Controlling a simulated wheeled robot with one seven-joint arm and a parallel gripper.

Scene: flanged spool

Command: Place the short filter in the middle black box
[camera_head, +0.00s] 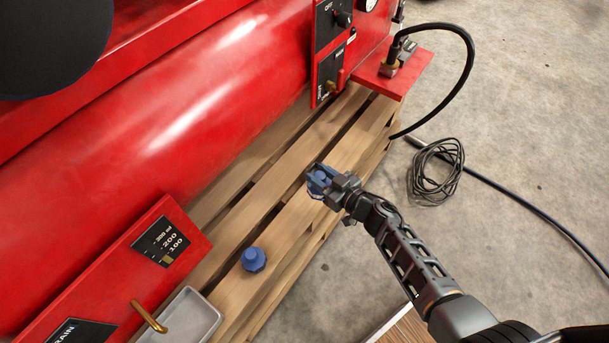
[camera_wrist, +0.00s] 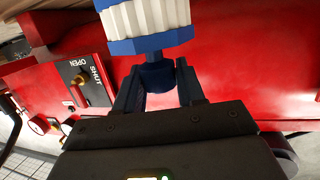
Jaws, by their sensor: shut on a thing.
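My gripper (camera_head: 317,176) is over the wooden pallet, in front of the red tank. It is shut on a filter (camera_head: 319,183) with blue parts. In the wrist view the held filter (camera_wrist: 148,17) has a white ribbed body and a blue flange, with a narrow blue neck between the fingers (camera_wrist: 158,78). Its far end is cut off by the top edge of that view. A second blue piece (camera_head: 253,259) stands on the pallet, lower left of my gripper. I cannot tell from these views which is the short one. No black box is clearly visible.
The red tank (camera_head: 170,120) runs along the pallet (camera_head: 285,205). A grey tray (camera_head: 190,318) and a brass lever (camera_head: 148,316) are at lower left. A black hose (camera_head: 470,60) and coiled cable (camera_head: 436,170) lie right. The concrete floor there is otherwise mostly clear.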

